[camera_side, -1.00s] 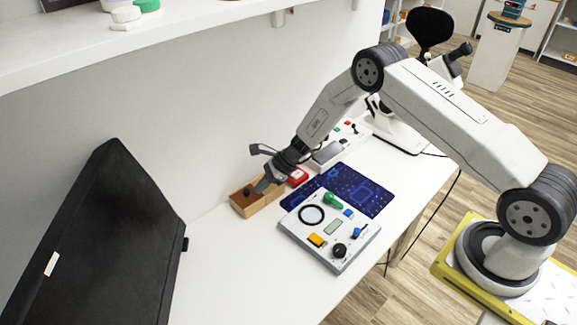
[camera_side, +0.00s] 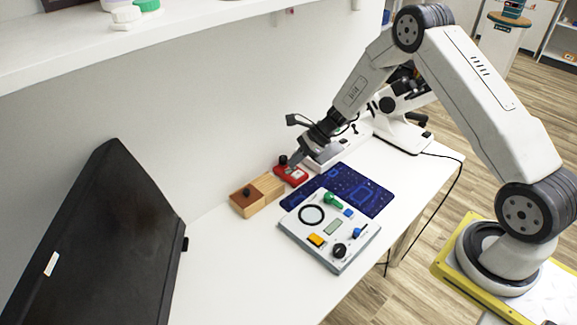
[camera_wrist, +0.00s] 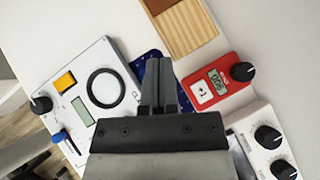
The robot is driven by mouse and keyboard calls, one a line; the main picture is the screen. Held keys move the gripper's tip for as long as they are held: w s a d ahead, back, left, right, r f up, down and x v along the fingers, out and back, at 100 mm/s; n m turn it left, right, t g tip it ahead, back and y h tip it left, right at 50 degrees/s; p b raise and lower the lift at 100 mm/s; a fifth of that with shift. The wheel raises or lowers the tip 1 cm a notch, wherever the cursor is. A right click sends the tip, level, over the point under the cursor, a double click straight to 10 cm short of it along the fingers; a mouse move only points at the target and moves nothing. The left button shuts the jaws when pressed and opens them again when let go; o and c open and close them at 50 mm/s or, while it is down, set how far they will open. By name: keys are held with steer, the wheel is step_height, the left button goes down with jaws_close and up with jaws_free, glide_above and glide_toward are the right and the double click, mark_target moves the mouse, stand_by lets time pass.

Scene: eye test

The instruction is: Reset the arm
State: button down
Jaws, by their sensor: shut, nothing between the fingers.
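My gripper (camera_side: 297,158) is shut and empty. In the side view it hangs in the air over or near the red device and points down to the left. In the wrist view the two fingers of my gripper (camera_wrist: 160,66) are together, with the dark blue mat behind them. My arm is bent, its elbow high at the upper right of the side view.
A wooden box (camera_side: 257,195) stands left of a red device (camera_side: 291,174) with a black knob. A grey panel (camera_side: 290,226) with knobs lies beside a dark blue mat (camera_side: 372,196). A white microscope (camera_side: 403,130) stands behind.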

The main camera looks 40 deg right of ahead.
steer(key=shift+s+r, duration=0.1)
steer(key=shift+r, duration=0.05)
steer(key=s+a+r+n+h, duration=0.1)
steer(key=s+r+n+h, duration=0.1)
steer(key=s+r+n, duration=0.2)
steer(key=s+a+r+n+g+h, duration=0.1)
steer(key=s+r+n+h, duration=0.2)
steer(key=s+n, duration=0.8)
steer(key=s+a+r+n+h, duration=0.1)
steer(key=s+r+n+h, duration=0.2)
steer(key=s+r+n, duration=0.3)
steer(key=shift+s+a+r+n, duration=0.15)
steer(key=shift+s+a+n, duration=0.25)
steer(key=shift+s+n, duration=0.6)
steer(key=shift+w, duration=0.2)
